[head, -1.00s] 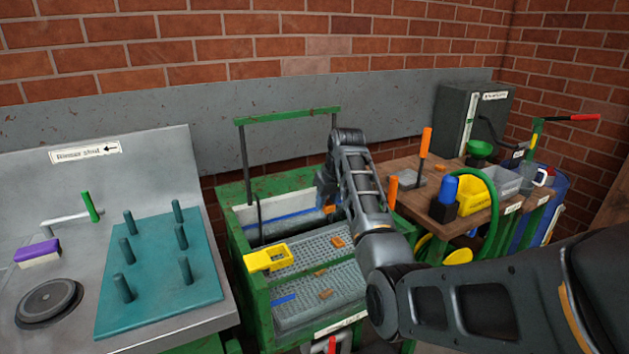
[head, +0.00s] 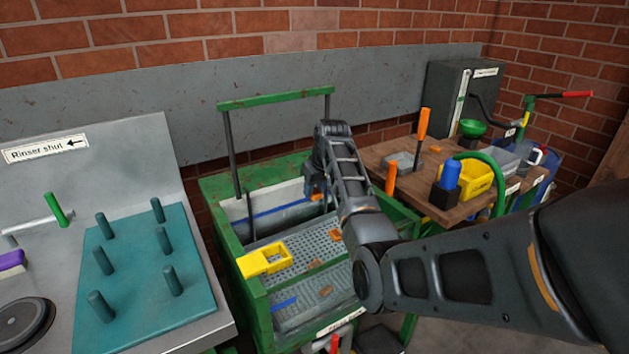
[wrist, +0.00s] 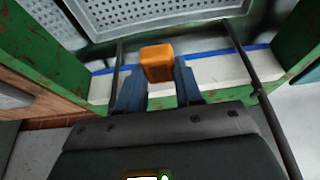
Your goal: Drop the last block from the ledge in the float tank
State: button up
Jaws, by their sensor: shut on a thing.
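My gripper (head: 316,188) is over the back part of the green-framed tank (head: 222,187), which has pale inner walls and a blue line. It is shut on an orange block (wrist: 157,62); a little of the block (head: 317,197) shows in the head view. In the wrist view the block stands out between the two blue fingers, above the pale wall and blue line. Several orange-brown pieces (head: 325,291) and a blue strip (head: 283,303) lie on the grey perforated trays (head: 300,255) at the front. I cannot tell which part is the ledge.
A yellow frame (head: 264,260) sits on the tank's left edge. A green bar on posts (head: 275,97) rises at the back. A wooden bench (head: 400,205) with tools and bins stands to the right. A teal peg board (head: 135,290) lies on the steel counter to the left.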

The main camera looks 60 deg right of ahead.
jog(key=shift+f+b, duration=2.25)
jog(key=shift+f, duration=0.5)
jog(key=o, duration=1.1)
jog(key=shift+v, duration=3.95)
